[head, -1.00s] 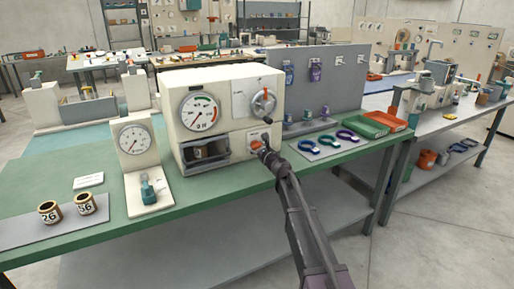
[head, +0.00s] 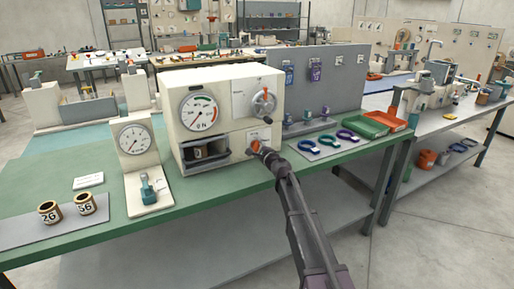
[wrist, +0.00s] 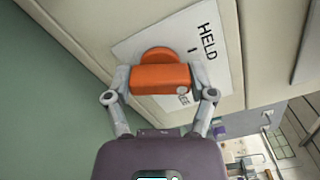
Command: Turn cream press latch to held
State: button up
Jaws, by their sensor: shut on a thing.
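The cream press (head: 231,98) stands on the green bench, with a dial gauge (head: 203,111) and a grey lever with a red knob (head: 264,102) on its front. Its orange latch knob (wrist: 160,77) sits low on the right of the front, on a white plate (wrist: 203,45) reading HELD at one end; the other label is partly hidden. In the wrist view the knob's bar lies crosswise between my fingers. My gripper (wrist: 161,83) is shut on the knob, one finger at each end. In the head view my gripper (head: 260,148) covers part of the latch.
A cup sits in the press's open lower bay (head: 207,157). Left of the press stand a small gauge stand (head: 136,140) and two numbered cups (head: 67,208). Blue and purple rings (head: 328,141), a green tray (head: 361,126) and a red tray (head: 387,119) lie to the right.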

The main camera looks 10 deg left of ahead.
jog(key=n, duration=0.4)
jog(key=shift+w+n, duration=0.15)
jog(key=shift+n, duration=0.25)
jog(key=o, duration=1.1)
jog(key=shift+c, duration=0.2)
jog(key=shift+s, duration=0.2)
jog(key=v, duration=1.2)
jog(key=shift+w, duration=0.1)
